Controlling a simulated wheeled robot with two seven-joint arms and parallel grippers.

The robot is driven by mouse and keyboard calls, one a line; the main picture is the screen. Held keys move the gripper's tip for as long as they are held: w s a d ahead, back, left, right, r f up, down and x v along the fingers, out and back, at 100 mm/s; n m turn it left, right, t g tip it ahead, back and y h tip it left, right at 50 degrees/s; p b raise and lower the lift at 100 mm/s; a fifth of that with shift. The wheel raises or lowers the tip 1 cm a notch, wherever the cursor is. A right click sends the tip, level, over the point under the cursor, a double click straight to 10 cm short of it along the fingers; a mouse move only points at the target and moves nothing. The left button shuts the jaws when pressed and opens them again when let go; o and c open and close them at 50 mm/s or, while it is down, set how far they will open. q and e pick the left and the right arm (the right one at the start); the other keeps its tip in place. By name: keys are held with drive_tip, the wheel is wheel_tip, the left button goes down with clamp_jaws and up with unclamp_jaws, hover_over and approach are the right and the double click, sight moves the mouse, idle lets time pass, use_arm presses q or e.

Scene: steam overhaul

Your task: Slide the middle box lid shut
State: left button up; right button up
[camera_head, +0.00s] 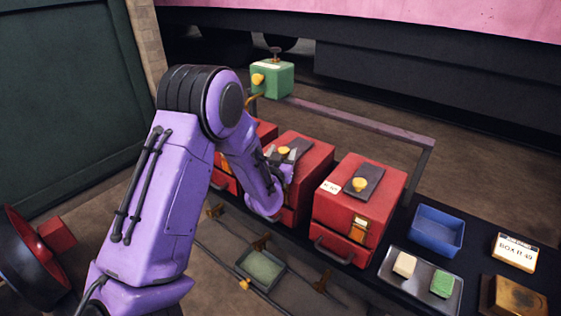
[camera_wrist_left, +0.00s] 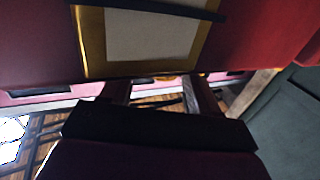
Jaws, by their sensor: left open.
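The middle red box (camera_head: 315,160) stands in a row of red boxes on a dark bench. Its grey lid (camera_head: 299,146) with a yellow knob (camera_head: 284,151) shows on top, partly covered by my gripper. How far the lid is open cannot be told. My left gripper (camera_head: 283,157) is open at the knob, with its fingers near either side of it; contact cannot be told. In the left wrist view the fingers (camera_wrist_left: 160,92) are apart below a red surface with a yellow-framed pale plate (camera_wrist_left: 150,35); a bit of yellow shows between them. My right gripper is out of view.
The right red box (camera_head: 385,205) has a grey lid and yellow knob. The left red box (camera_head: 266,131) is mostly behind my arm. A green box (camera_head: 272,80) stands behind. A blue tray (camera_head: 436,230), a grey tray (camera_head: 400,287) and a sign (camera_head: 515,252) lie right.

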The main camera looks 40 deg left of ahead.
use_arm(q)
drive_tip(key=b+v, duration=0.1)
drive_tip(key=v, duration=0.7)
drive_tip(key=shift+w, duration=0.1)
